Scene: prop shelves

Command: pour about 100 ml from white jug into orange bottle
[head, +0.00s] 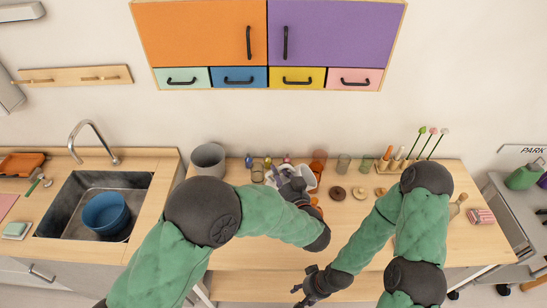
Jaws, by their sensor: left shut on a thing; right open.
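The white jug (312,176) is at the middle of the wooden counter, partly hidden by my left gripper (290,188). My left gripper is shut on it, though the fingers' contact is hard to see. The jug looks tilted; whether liquid is flowing cannot be seen. An orange piece (316,205), perhaps the orange bottle, shows just below the jug and is mostly hidden by my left gripper and arm. My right gripper (304,288) is open and empty, low in the view near the counter's front edge, well apart from both.
A grey pot (208,159), an orange translucent vessel (318,160) and several glasses and small items line the back. Brown discs (338,193) lie right of the jug. A sink with a blue bowl (106,212) is left.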

